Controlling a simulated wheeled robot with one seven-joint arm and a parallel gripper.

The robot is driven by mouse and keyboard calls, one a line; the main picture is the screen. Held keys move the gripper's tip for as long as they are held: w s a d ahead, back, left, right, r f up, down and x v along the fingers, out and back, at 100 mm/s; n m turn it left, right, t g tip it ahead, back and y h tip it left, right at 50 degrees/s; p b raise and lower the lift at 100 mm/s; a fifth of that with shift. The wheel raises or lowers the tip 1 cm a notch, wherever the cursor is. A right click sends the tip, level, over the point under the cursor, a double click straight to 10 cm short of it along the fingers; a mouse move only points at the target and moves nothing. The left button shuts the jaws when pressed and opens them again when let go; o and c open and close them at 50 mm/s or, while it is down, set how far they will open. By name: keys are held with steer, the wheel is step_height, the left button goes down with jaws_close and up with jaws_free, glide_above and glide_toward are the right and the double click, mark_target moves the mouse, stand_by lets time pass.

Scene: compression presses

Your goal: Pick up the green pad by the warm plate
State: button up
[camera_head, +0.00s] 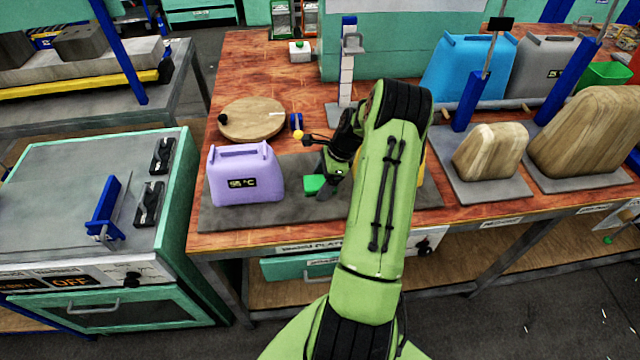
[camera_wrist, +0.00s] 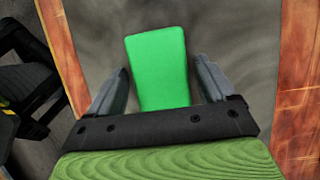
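The green pad (camera_head: 314,184) lies on the dark grey warm plate (camera_head: 250,213) on the wooden bench, to the right of a lilac container. In the wrist view the green pad (camera_wrist: 158,66) is between my two fingers, its near end reaching in among them. My gripper (camera_head: 325,186) is at the pad, pointing down over the plate. In the wrist view my gripper (camera_wrist: 163,82) is open, with a gap on both sides of the pad. Part of the plate is hidden behind my arm.
The lilac container (camera_head: 245,176) stands close to the left of the pad. A round wooden board (camera_head: 252,118) lies behind it. A yellow object (camera_head: 418,168) is mostly hidden behind my arm. Wooden blocks (camera_head: 490,151) stand on grey plates to the right.

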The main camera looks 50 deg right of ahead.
mark_target(322, 181)
steer(key=c, duration=0.8)
steer(key=shift+o, duration=0.2)
step_height(322, 181, up, 11)
steer(key=p, duration=0.2)
steer(key=shift+f, duration=0.2)
